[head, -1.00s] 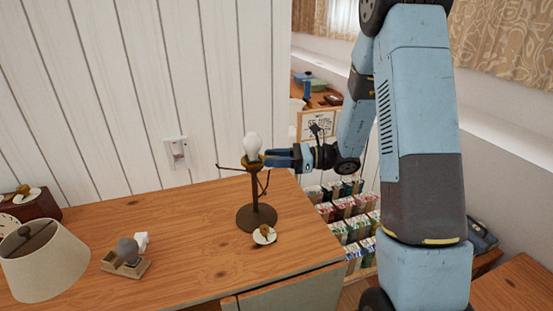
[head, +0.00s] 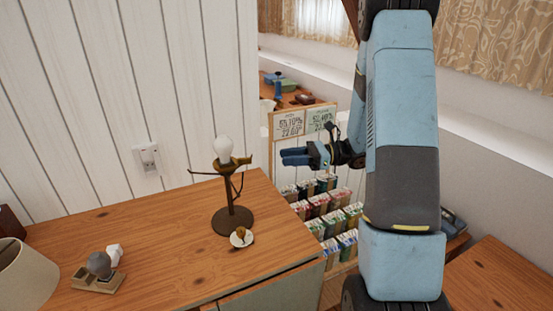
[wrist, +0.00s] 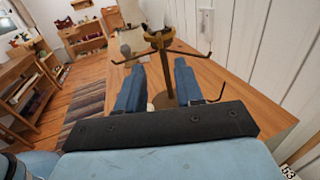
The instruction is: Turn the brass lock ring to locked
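The brass lock ring (head: 229,163) sits around the top of a dark lamp stand (head: 233,220), just under a white bulb (head: 223,147). A short tab of the ring points right in the head view. The ring also shows in the wrist view (wrist: 160,42), beyond my fingers. My gripper (head: 283,156) is right of the ring at about its height, apart from it and empty. In the wrist view my two blue fingers (wrist: 158,68) are spread open, with the stand's post seen between them. Any lock marking is too small to read.
The stand is near the right end of the wooden desk (head: 150,235). A small white dish (head: 241,238) with a brass-coloured piece lies at its base. A lampshade (head: 25,275) and a wooden holder (head: 98,280) are at left. Thin arms stick out from the stand.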

